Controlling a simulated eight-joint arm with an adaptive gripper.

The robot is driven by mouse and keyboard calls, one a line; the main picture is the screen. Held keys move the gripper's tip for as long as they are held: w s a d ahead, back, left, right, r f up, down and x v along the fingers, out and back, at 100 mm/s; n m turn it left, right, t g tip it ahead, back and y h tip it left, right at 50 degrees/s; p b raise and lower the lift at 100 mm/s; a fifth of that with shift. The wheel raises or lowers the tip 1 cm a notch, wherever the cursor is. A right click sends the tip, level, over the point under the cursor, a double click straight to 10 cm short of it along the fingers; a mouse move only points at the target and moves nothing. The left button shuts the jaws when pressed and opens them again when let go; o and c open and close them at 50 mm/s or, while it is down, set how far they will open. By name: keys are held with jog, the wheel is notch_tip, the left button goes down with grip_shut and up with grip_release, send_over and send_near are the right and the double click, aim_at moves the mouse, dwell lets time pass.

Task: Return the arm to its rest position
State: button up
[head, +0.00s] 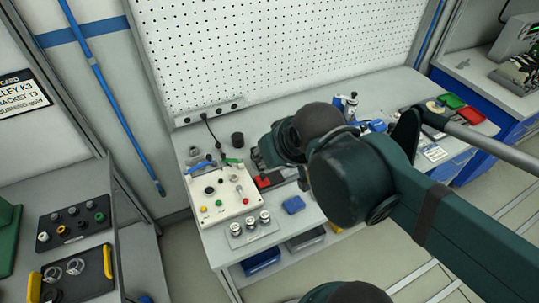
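My dark green arm (460,235) comes in from the lower right and reaches over the workbench. Its large rounded joint (348,182) is in the middle of the view and hides part of the bench. The end of the arm, with my gripper (258,158), points left above the bench, beside a white control box (222,208). The gripper is small and mostly hidden by the arm links, so its fingers and anything between them cannot be made out.
The bench (205,240) stands against a white pegboard (270,45). A tray of small metal cylinders (250,229) and a blue block (293,205) sit near its front edge. Coloured bins (468,116) are at right. A side table (75,210) with dark panels stands at left.

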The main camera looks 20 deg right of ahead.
dwell(0.3)
notch_tip(320, 180, down, 5)
jog(key=b, duration=0.5)
dwell(1.2)
